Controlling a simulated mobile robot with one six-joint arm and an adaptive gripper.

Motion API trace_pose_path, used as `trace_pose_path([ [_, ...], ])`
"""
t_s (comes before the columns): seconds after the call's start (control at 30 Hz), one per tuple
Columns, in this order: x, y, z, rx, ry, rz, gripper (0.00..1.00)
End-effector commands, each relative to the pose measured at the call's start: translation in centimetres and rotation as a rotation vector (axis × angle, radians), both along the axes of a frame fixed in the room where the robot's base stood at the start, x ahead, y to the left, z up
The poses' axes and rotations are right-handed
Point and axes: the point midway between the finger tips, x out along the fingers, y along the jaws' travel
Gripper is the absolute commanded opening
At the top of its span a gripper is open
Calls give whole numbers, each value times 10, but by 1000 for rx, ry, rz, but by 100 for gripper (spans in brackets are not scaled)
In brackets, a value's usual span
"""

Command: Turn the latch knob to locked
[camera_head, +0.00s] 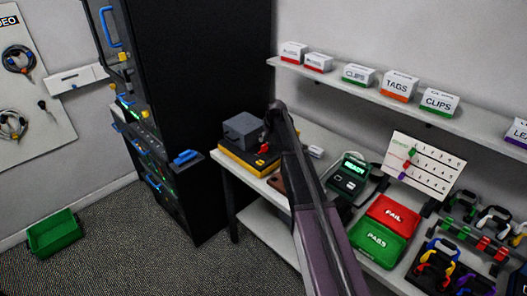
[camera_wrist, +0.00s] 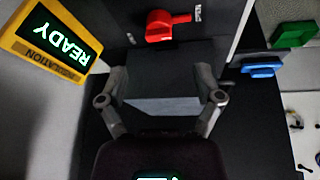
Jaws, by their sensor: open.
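The latch knob is red with a short lever. In the wrist view the red knob (camera_wrist: 167,25) is on a dark face beyond my fingertips, its lever pointing right. In the head view the red knob (camera_head: 264,149) shows small at the front of a black-and-yellow unit (camera_head: 238,162). A grey box (camera_head: 246,130) sits on that unit. My gripper (camera_head: 270,118) is beside the box at its right; its fingers are hard to make out there. In the wrist view my gripper (camera_wrist: 161,75) is open, fingers apart, with a grey block (camera_wrist: 160,85) showing between them; contact cannot be told.
A yellow-framed READY display (camera_wrist: 50,40) is at the wrist view's upper left. A tall black cabinet (camera_head: 200,100) stands left of the table. Red FAIL (camera_head: 393,213) and green PASS (camera_head: 377,241) trays lie right of my arm. A green bin (camera_head: 53,235) is on the floor.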

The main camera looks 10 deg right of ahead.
Motion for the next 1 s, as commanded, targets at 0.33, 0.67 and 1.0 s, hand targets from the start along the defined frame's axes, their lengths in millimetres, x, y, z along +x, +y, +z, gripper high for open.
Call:
trace_pose_path([
  [0.33, 12, 3, -31, 0, 0, 0, 84],
  [0.67, 22, 6, -57, 0, 0, -1, 84],
  [1.0, 31, 8, -77, 0, 0, -1, 84],
])
